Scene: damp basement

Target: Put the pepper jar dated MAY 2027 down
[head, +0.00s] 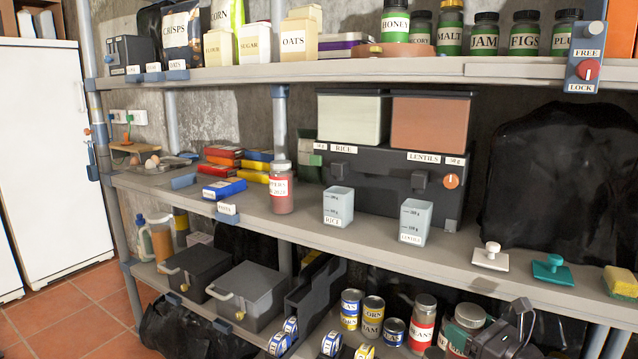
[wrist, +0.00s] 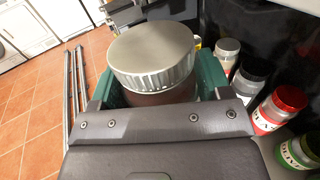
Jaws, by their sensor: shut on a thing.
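My gripper (head: 488,330) is at the lower right of the head view, shut on a jar with a silver metal lid. In the wrist view the held jar (wrist: 152,55) sits upright between the green finger pads, with dark reddish-brown contents. Its label is hidden there, and in the head view only a pale bit of label shows, so I cannot read its date. Another jar with a red label (head: 281,190) and silver lid stands on the middle shelf; its label seems to end in 2024, but the print is small.
A beans jar (head: 422,322) and several cans (head: 373,315) stand on the lower shelf left of my gripper. The middle shelf (head: 385,245) has bare room in front of the dispenser (head: 385,190). In the wrist view, several lidded jars (wrist: 285,105) stand close on the right.

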